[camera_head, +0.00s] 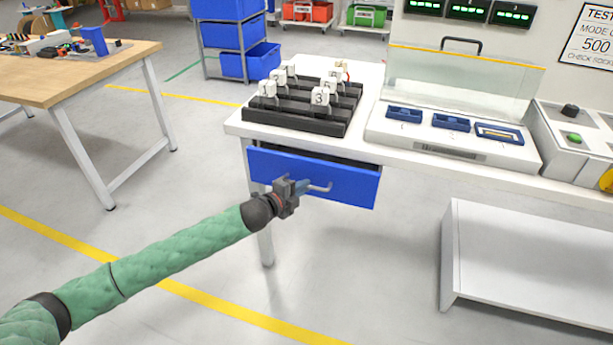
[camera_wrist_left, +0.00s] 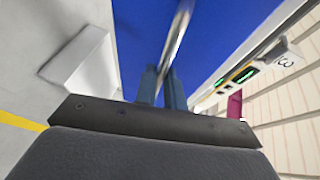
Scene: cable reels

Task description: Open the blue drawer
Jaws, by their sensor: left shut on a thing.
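The blue drawer (camera_head: 340,182) sits under the white table's left end, in the head view. It is pulled out a little, with a dark gap showing behind the top of its front. A grey metal bar handle (camera_head: 322,188) runs along its front. My left gripper (camera_head: 303,186) is at the left part of the handle, shut on it. In the left wrist view the two blue-grey fingers (camera_wrist_left: 163,88) close around the handle bar (camera_wrist_left: 179,38), with the blue drawer front (camera_wrist_left: 218,32) behind. My right gripper is not in view.
On the white table (camera_head: 365,140) stand a black rack (camera_head: 300,118) with white numbered pieces and a test box (camera_head: 455,135) with a clear lid. A low white shelf unit (camera_head: 520,255) is at right. A wooden-topped table (camera_head: 70,75) stands at left. The floor before the drawer is clear.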

